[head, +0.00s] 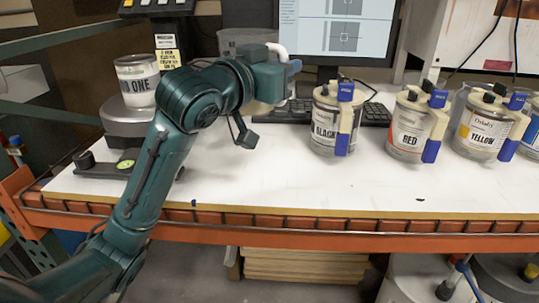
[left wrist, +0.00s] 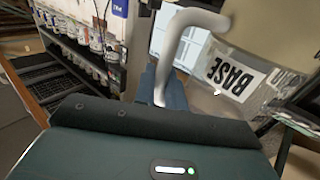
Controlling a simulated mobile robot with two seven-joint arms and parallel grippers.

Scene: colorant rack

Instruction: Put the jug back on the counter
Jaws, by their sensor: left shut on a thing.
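The jug (head: 238,38) is a translucent grey container with a white handle (head: 281,53). In the head view it is behind my left arm, in front of the dark back wall and left of the monitor; its lower part is hidden. In the left wrist view the jug (left wrist: 228,85) shows an upside-down "BASE" label, with its curved white handle (left wrist: 180,40) running down to my gripper. My left gripper (head: 292,68) is shut on the jug's handle; its blue fingertips show beside it. The white counter (head: 290,190) spreads below. I cannot tell the jug's height above it.
Black, red and yellow paint cans (head: 325,125) with blue-and-cream clips stand at the right. A keyboard (head: 375,112) and monitor (head: 330,30) are behind. A can (head: 137,80) rests on a scale (head: 125,118) at the left. The front middle of the counter is clear.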

